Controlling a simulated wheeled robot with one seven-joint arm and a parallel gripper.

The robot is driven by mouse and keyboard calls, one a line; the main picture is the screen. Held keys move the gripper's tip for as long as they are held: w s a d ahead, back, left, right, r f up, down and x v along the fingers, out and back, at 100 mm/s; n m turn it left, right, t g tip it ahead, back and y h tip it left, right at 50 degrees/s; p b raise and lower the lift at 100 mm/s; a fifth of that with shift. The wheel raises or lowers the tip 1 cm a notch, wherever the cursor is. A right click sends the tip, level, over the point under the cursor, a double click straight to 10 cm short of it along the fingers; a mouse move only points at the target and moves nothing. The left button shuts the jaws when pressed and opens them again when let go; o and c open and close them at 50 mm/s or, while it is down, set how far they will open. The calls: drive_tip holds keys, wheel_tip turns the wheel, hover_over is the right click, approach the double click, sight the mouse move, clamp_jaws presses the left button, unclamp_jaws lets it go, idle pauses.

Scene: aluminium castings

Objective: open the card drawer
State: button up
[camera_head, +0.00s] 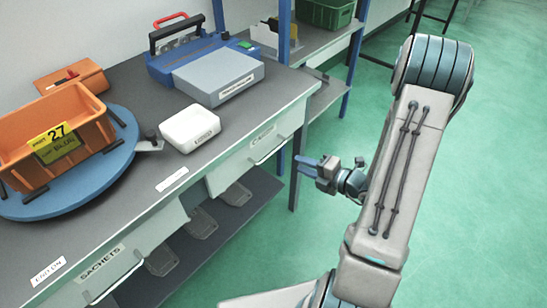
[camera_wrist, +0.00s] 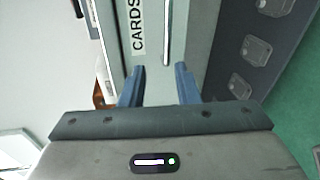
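The card drawer (camera_head: 235,173) is the right-hand drawer under the workbench top, and its front looks shut. Its label reads CARDS in the wrist view (camera_wrist: 137,27). Its pale bar handle (camera_head: 271,152) also shows in the wrist view (camera_wrist: 167,30), running lengthwise just beyond the fingertips. My gripper (camera_head: 308,163) is in front of and to the right of the drawer in the head view, apart from the handle. Its two blue fingers are spread with nothing between them in the wrist view (camera_wrist: 158,70); the handle lines up with the gap.
A second drawer labelled SACHETS (camera_head: 105,262) is on the left. On the bench (camera_head: 130,88) are an orange bin (camera_head: 22,135) on a blue turntable (camera_head: 105,172), a white box (camera_head: 189,128) and a blue-grey device (camera_head: 218,75). A blue post (camera_head: 298,150) stands near my gripper. The floor right is clear.

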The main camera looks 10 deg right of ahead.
sight(273, 152)
drive_tip(key=shift+m+t+h, duration=0.3)
drive_tip(key=shift+m+h, duration=0.1)
drive_tip(key=shift+m, duration=0.4)
drive_tip(key=x, duration=0.4)
drive_tip(key=f+x, duration=0.1)
drive_tip(key=x, duration=0.4)
drive_tip(key=d+x, duration=0.1)
drive_tip(key=x, duration=0.3)
drive_tip(key=shift+w+a+f, duration=0.1)
drive_tip(key=shift+w+f, duration=0.1)
drive_tip(key=shift+w, duration=0.25)
drive_tip(key=shift+c, duration=0.3)
clamp_jaws()
